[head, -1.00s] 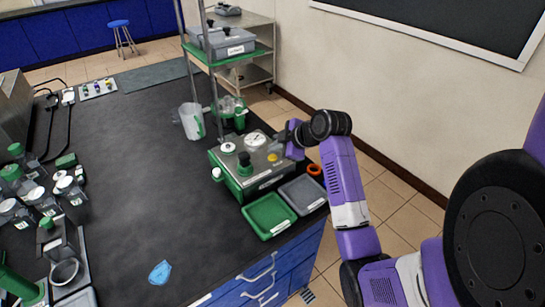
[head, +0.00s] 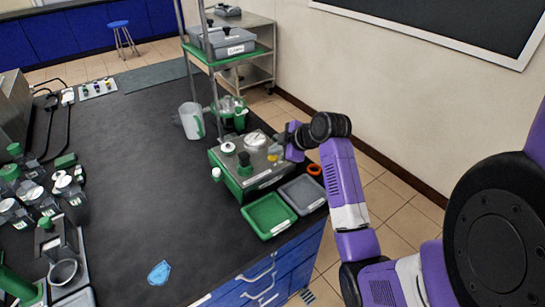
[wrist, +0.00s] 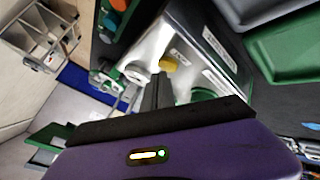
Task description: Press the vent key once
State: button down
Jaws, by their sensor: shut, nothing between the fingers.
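A metal-topped control box with green sides (head: 248,162) stands on the dark bench in the head view. A small yellow key (wrist: 168,63) shows on its top in the wrist view, beside a small label too blurred to read surely; it looks like the vent key. It also shows in the head view (head: 272,157). My gripper (head: 281,150) is over the right side of the box top. In the wrist view its shut, empty fingers (wrist: 157,80) point toward the box, close to the yellow key. I cannot tell whether they touch it.
A green tray (head: 269,229) and a grey tray (head: 318,204) lie in front of the box. An orange ring (head: 314,169) lies to the right. A jug (head: 190,120) and a glass vessel (head: 231,108) stand behind.

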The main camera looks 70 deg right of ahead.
aim_at(275, 158)
jog(key=shift+f, duration=0.45)
dwell(0.6)
jog(key=shift+r, duration=0.1)
jog(key=shift+r+p, duration=0.5)
jog(key=shift+r, duration=0.25)
notch_tip(275, 158, up, 5)
jog(key=p, duration=0.4)
jog(key=shift+r, duration=0.1)
dwell(0.8)
